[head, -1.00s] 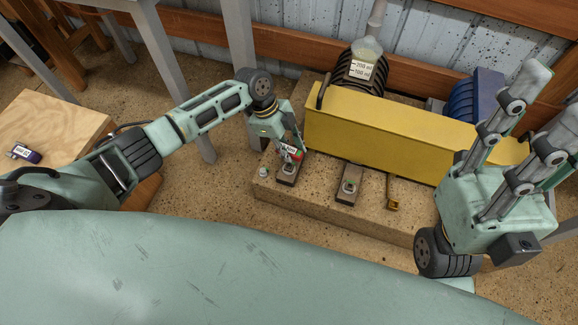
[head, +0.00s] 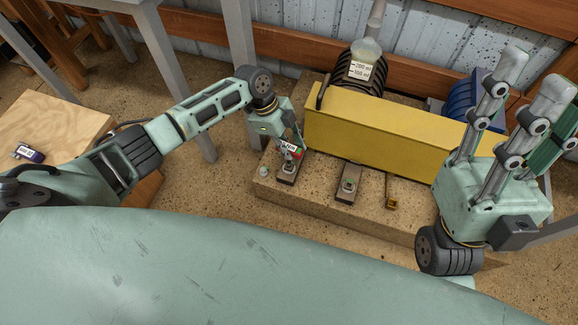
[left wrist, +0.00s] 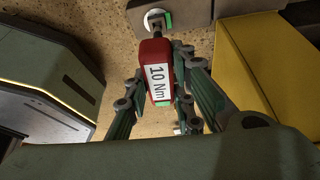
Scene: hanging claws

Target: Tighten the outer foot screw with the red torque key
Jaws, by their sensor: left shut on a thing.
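The red torque key (left wrist: 155,52) carries a white "10 Nm" label in the left wrist view. My left gripper (head: 291,150) is shut on it, with fingers on both sides in the left wrist view (left wrist: 158,95). The key's shaft end is over the foot screw (left wrist: 155,18) at the left foot (head: 287,173) of the yellow-guarded machine. I cannot tell how deeply the tip is seated. A second foot with a screw (head: 348,186) is farther right. My right gripper (head: 535,82) is raised at the right, fingers apart and empty.
The yellow guard (head: 385,135) rises just right of the left gripper. The feet stand on a speckled plinth (head: 315,195). A small pale knob (head: 263,170) is at its left corner. A wooden surface (head: 55,130) with a dark labelled object (head: 29,153) is at far left.

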